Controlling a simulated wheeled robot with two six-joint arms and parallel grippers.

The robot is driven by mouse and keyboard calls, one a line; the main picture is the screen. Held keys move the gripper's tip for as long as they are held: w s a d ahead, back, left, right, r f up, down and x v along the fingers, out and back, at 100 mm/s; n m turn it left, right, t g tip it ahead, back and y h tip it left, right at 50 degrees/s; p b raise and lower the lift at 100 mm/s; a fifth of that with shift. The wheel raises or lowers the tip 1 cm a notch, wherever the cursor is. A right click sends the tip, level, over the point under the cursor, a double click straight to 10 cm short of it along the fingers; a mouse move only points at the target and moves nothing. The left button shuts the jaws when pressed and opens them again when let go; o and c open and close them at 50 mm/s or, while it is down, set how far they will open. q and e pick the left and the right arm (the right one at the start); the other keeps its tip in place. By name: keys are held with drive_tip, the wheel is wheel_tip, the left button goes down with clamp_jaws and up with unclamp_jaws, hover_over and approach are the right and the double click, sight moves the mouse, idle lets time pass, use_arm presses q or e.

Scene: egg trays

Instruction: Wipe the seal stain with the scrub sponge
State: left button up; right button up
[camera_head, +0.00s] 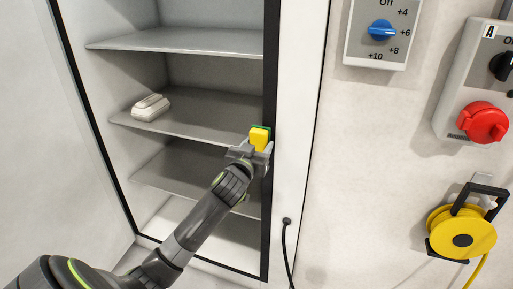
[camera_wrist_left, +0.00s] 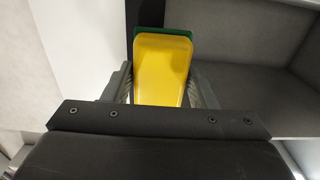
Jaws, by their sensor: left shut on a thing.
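My left gripper (camera_head: 250,149) is shut on the scrub sponge (camera_head: 259,138), a yellow block with a green side facing away from me. In the head view it holds the sponge at the right edge of the open cabinet, at the dark seal (camera_head: 270,90). In the left wrist view the sponge (camera_wrist_left: 162,72) sits between the fingers of the left gripper (camera_wrist_left: 162,88), with its green side at the far end near the dark seal strip (camera_wrist_left: 145,14). I cannot tell whether it touches the seal. No stain shows; the sponge and gripper hide part of the seal. My right gripper is not in view.
The cabinet has several grey shelves (camera_head: 190,42). A white box-like object (camera_head: 151,108) sits on one shelf. To the right are a white cabinet frame (camera_head: 299,120), a blue dial (camera_head: 381,31), a red switch (camera_head: 484,122), a yellow cable reel (camera_head: 462,232) and a hanging black cable (camera_head: 286,250).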

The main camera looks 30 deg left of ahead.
sight(276, 140)
use_arm(q)
drive_tip(key=shift+w, duration=0.3)
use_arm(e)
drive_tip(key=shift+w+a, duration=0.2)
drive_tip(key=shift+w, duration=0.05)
use_arm(q)
drive_tip(key=shift+w+a, duration=0.1)
drive_tip(key=shift+w, duration=0.15)
drive_tip(key=shift+w+d, duration=0.25)
drive_tip(key=shift+d, duration=0.9)
drive_tip(key=shift+w+d, duration=0.1)
drive_tip(key=shift+d, duration=0.7)
drive_tip(key=shift+w+p, duration=0.2)
drive_tip(key=shift+p, duration=0.25)
drive_tip(key=shift+s+a+r+p, duration=0.15)
drive_tip(key=shift+s+a, duration=0.1)
drive_tip(key=shift+a, duration=0.7)
drive_tip(key=shift+s+a+f+p, duration=0.1)
drive_tip(key=shift+s+a+p, duration=0.1)
drive_tip(key=shift+a, duration=0.8)
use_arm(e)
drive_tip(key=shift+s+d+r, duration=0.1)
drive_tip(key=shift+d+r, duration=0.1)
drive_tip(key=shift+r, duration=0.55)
